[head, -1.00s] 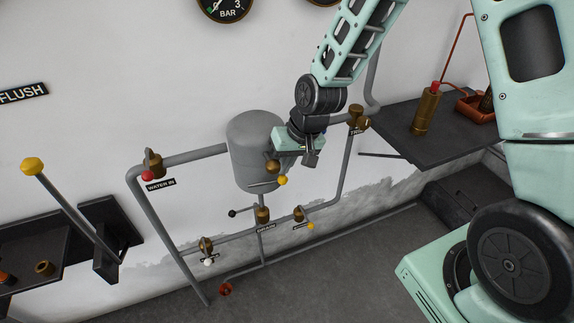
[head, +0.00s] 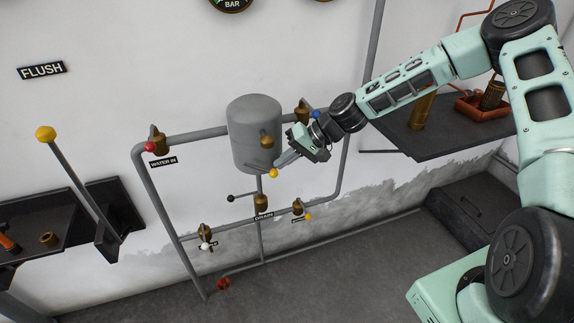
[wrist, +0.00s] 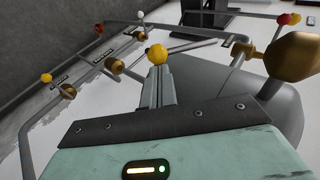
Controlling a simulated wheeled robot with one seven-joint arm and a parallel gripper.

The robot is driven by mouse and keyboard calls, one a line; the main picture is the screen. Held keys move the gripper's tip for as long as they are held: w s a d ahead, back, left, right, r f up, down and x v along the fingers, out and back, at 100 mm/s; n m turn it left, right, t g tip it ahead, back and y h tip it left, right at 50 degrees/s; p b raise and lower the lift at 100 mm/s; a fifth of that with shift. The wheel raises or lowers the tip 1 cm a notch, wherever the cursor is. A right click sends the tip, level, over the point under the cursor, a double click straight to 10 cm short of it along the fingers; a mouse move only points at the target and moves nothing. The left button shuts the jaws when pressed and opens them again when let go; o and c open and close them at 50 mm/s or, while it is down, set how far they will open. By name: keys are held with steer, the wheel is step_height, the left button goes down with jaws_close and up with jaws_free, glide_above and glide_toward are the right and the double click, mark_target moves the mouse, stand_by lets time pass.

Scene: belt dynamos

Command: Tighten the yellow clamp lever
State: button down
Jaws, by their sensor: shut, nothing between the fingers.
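A small yellow ball knob (head: 273,173) sits at the lower right of the grey tank (head: 255,110), below a brass fitting (head: 267,138) on the tank's front. I cannot tell which lever it ends, or whether it is the clamp lever. My gripper (head: 279,164) is shut and empty, its fingertips pointing down-left at the knob. In the wrist view the yellow knob (wrist: 157,54) shows just beyond the shut fingers (wrist: 156,84); whether they touch is unclear. A taller yellow-topped lever (head: 45,133) stands at far left, and a small yellow-ended valve handle (head: 308,217) is at lower right.
Grey pipes frame the tank, with several brass valves and coloured handles: red (head: 150,146), blue (head: 315,114), black (head: 231,198) and white (head: 204,246). A dark shelf (head: 460,145) with a brass cylinder (head: 422,110) and orange tray (head: 470,107) is at right.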

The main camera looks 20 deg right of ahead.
steer(key=a+f+m+t+y+b, duration=0.1)
steer(key=a+f+y+b, duration=0.5)
steer(key=b, duration=0.9)
steer(key=shift+f+m+y, duration=0.4)
steer(key=shift+f+y, duration=0.65)
steer(key=shift+y, duration=0.75)
steer(key=shift+a, duration=0.1)
